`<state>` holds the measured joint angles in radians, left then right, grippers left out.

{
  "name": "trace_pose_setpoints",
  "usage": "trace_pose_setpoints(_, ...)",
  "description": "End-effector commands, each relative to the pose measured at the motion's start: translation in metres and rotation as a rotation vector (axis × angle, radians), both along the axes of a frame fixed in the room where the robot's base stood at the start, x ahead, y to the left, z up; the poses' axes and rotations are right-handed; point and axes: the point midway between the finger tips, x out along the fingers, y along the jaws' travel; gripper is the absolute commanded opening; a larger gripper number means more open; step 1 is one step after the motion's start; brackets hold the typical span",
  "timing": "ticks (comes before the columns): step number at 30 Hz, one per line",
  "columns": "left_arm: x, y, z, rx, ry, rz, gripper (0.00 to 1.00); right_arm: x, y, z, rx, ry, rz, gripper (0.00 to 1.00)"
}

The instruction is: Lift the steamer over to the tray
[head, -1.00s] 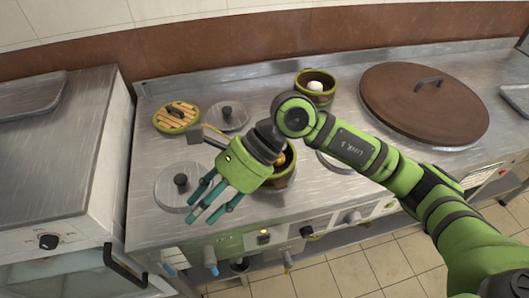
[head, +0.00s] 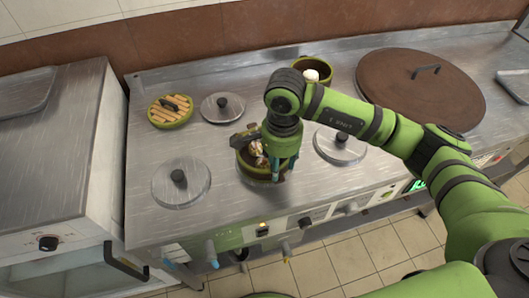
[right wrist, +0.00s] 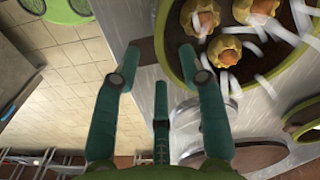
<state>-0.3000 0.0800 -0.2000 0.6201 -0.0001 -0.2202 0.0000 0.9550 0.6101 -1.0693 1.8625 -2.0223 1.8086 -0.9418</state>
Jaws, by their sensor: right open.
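A round green-rimmed pot (head: 249,172), probably the steamer, stands on the steel counter with food inside. The right wrist view shows its green rim (right wrist: 192,68) at the upper right, with yellow filled dumplings inside. My right gripper (head: 278,170) points down at the pot's front right side and hides part of it. Grey tray-like pieces lie at the far left (head: 25,92) and right edge (head: 514,86); which is the tray is unclear.
Grey lids (head: 180,183), (head: 222,107) and (head: 340,147) lie around the pot. Another pot (head: 318,68) with a white item and a big brown lid (head: 420,88) stand behind my right arm.

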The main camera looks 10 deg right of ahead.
Motion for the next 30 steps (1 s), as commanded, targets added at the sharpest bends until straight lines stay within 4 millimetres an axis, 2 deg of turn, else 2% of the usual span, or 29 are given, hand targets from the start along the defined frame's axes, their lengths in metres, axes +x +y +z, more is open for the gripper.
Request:
trace_pose_setpoints(8,0.0,0.0,0.0,0.0,0.0,0.0,0.45,0.0,0.0,-0.004,0.0,-0.001,0.001,0.42)
trace_pose_setpoints(9,0.0,0.0,0.0,0.0,0.0,0.0,0.45,0.0,0.0,-0.004,0.0,-0.001,0.001,0.26)
trace_pose_setpoints(11,0.0,0.0,0.0,0.0,0.0,0.0,0.45,0.0,0.0,-0.004,0.0,-0.001,0.001,0.02)
trace_pose_setpoints(12,0.0,0.0,0.0,0.0,0.0,0.0,0.45,0.0,0.0,-0.004,0.0,-0.001,0.001,0.0)
trace_pose_setpoints(25,0.001,-0.001,0.0,0.0,-0.001,0.0,0.45,0.0,0.001,-0.002,0.002,-0.002,0.001,0.0)
trace_pose_setpoints(30,0.001,0.0,-0.003,0.0,-0.001,0.0,0.45,0.001,0.001,0.007,0.003,-0.005,0.001,0.0)
